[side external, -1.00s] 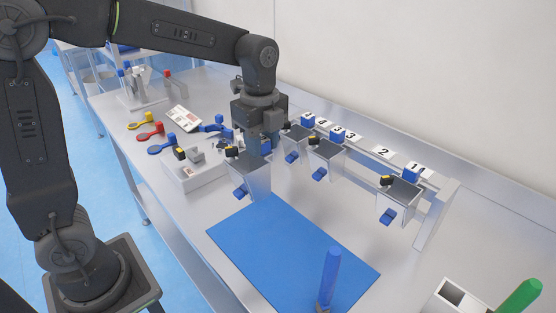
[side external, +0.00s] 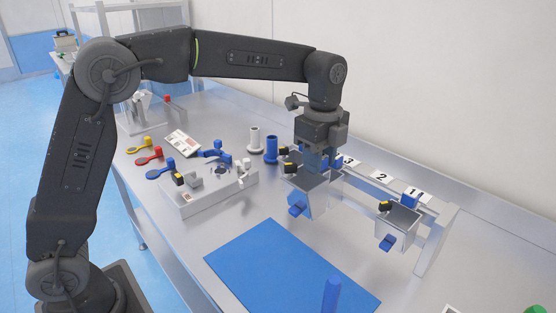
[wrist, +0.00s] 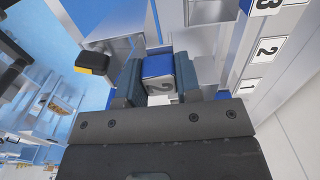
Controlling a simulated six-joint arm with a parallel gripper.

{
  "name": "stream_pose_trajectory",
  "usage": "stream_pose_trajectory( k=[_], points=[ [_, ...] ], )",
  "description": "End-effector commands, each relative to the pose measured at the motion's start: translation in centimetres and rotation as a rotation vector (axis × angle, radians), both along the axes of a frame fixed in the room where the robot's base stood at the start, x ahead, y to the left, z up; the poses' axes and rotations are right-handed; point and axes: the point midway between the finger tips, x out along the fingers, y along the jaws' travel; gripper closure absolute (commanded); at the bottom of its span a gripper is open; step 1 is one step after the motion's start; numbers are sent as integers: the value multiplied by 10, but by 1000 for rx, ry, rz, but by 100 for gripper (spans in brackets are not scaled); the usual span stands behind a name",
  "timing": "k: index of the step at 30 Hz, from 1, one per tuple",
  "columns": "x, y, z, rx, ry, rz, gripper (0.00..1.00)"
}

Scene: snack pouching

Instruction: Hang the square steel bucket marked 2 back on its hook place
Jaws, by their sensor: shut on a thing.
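My gripper (side external: 318,168) is shut on the blue grip block marked 2 (wrist: 158,68) of the square steel bucket (side external: 306,198). The bucket hangs below the jaws, roughly upright, above the table in front of the hook rail. Its black and yellow tag (wrist: 93,62) and blue lower tab (side external: 297,210) show. The number 2 place (side external: 382,177) on the rail is bare, to the right of the bucket; its label also shows in the wrist view (wrist: 268,49). The held bucket partly hides the bucket at place 3.
The bucket at place 1 (side external: 402,219) hangs to the right of the empty place. The label 3 (side external: 349,161) is just left of it. A blue mat (side external: 285,265) lies in front, with a blue upright tool (side external: 331,293). A wall stands close behind the rail.

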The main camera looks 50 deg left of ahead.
Motion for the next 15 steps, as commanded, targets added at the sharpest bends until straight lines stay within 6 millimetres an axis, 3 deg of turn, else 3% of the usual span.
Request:
stream_pose_trajectory(
  k=[1, 6, 15],
  points=[
    [10, -14, -1, -1, -1, -5, 100],
    [28, -45, -3, 0, -1, -3, 100],
    [35, -62, -4, -1, -2, 1, 100]
  ],
)
